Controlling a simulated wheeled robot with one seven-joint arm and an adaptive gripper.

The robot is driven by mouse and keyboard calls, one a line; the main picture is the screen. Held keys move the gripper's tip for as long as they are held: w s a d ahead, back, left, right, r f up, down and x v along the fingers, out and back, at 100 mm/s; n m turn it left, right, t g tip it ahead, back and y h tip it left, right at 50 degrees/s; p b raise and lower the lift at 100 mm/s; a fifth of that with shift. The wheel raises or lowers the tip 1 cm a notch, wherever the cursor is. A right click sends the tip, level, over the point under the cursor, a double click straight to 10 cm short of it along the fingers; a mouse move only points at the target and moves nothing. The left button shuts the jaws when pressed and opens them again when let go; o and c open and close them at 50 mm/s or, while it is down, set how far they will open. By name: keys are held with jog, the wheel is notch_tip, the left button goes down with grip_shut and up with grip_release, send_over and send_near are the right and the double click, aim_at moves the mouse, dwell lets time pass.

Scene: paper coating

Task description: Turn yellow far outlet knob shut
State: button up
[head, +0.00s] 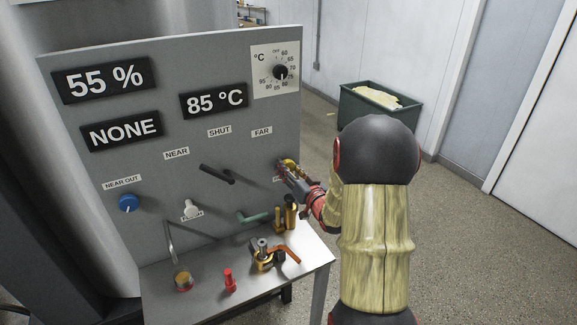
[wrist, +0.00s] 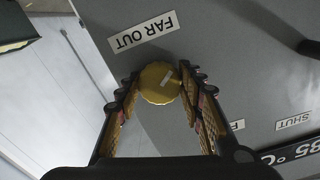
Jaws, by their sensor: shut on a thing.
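The yellow far outlet knob (wrist: 160,83) is round with a pale pointer mark that lies at a slant in the wrist view. It sits on the grey panel beside the FAR OUT label (wrist: 143,34). My gripper (wrist: 158,84) has its two fingers on either side of the knob and is shut on it. In the head view the yellow knob (head: 289,163) shows at the panel's right edge, partly hidden by my gripper (head: 287,171). The FAR OUT label is mostly covered there.
The panel (head: 150,160) also carries a blue NEAR OUT knob (head: 129,203), a white knob (head: 190,209), a black lever (head: 217,174) and a temperature dial (head: 281,72). A shelf below (head: 205,295) holds valves and a red item (head: 230,280). A green bin (head: 350,108) stands behind.

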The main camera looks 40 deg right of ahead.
jog(key=m+p, duration=0.3)
jog(key=m, duration=0.3)
jog(key=shift+r+p, duration=0.15)
jog(key=shift+p, duration=0.2)
jog(key=m+p, duration=0.4)
jog(key=m, duration=0.2)
jog(key=shift+m, duration=0.4)
jog(key=m+p, duration=0.3)
jog(key=m, duration=0.3)
jog(key=shift+p, duration=0.4)
jog(key=m+p, duration=0.2)
jog(key=m, duration=0.3)
jog(key=shift+p, duration=0.3)
jog(key=shift+m+p, duration=0.3)
jog(key=shift+m, duration=0.5)
jog(key=shift+f, duration=0.2)
jog(key=o, duration=1.1)
jog(key=shift+c, duration=0.2)
jog(key=shift+o, duration=0.5)
